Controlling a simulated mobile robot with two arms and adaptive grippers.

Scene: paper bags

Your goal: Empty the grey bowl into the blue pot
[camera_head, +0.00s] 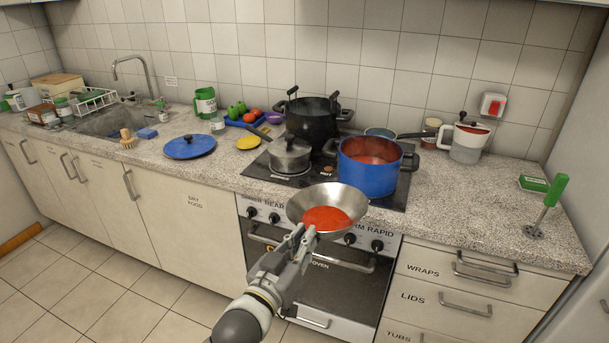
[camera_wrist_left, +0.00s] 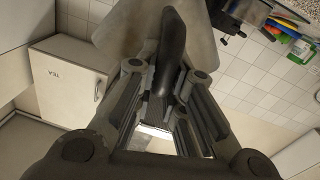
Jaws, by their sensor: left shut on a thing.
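The grey bowl (camera_head: 340,195) is a shiny metal bowl with red sauce (camera_head: 325,219) inside. It is held in the air in front of the stove, tilted toward the camera, near and below the blue pot. My left gripper (camera_head: 303,235) is shut on the near edge of the bowl. In the left wrist view the gripper (camera_wrist_left: 165,92) closes on a dark curved part below the bowl's grey surface (camera_wrist_left: 208,35). The blue pot (camera_head: 367,180) stands upright on the front right of the hob, with a reddish inside. My right gripper is not in view.
A steel saucepan (camera_head: 289,155) stands left of the blue pot, and a tall black pot (camera_head: 311,120) behind. A dark handle reaches over the counter right of the blue pot. A measuring jug (camera_head: 466,145) stands further right.

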